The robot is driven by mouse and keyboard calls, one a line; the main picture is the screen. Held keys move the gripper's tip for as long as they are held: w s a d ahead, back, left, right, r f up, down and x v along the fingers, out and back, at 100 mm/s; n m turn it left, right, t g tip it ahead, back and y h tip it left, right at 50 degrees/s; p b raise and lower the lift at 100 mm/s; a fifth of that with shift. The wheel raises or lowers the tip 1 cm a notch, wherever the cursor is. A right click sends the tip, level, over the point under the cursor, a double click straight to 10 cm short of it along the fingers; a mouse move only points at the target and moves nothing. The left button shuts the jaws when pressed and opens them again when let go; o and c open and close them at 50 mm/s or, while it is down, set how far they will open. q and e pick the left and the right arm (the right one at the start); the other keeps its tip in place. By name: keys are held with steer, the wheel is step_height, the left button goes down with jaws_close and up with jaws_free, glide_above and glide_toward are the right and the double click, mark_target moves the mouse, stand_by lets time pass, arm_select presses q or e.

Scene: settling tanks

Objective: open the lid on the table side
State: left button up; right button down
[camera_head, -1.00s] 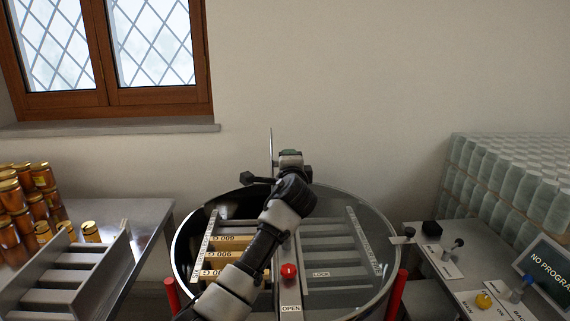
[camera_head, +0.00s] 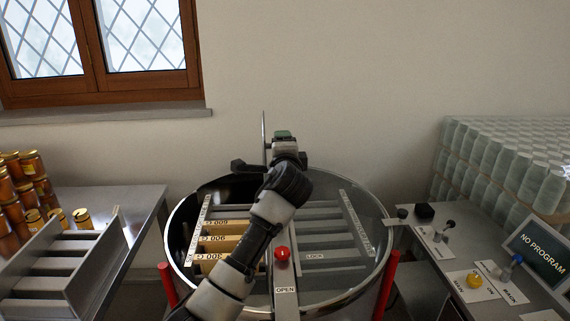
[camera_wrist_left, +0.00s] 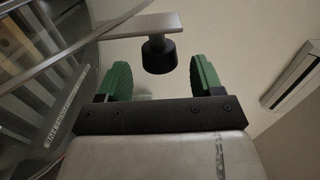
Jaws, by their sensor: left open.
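The round metal tank (camera_head: 179,252) stands in the middle of the head view. Its left half is uncovered, showing wooden frames (camera_head: 238,241) in slots. A thin upright edge (camera_head: 264,128) at the back middle looks like the left lid standing open, seen edge-on. My left gripper (camera_head: 284,134) is beside it, just to its right. In the left wrist view, its green fingers (camera_wrist_left: 160,80) are open on either side of a black knob (camera_wrist_left: 158,55) on a flat grey bracket (camera_wrist_left: 140,25), with gaps between. The right half appears covered by a clear lid (camera_head: 330,272). My right gripper is not in view.
A steel table (camera_head: 136,205) at left holds honey jars (camera_head: 31,162) and a slotted rack (camera_head: 88,262). At right, a table (camera_head: 408,222) carries controls, a screen (camera_head: 543,248) and stacked empty jars (camera_head: 500,160). A red button (camera_head: 281,254) sits on the tank's centre bar.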

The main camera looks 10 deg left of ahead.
arm_select(q)
steer(key=b+v, duration=0.2)
steer(key=v, duration=0.6)
steer(key=shift+w, duration=0.15)
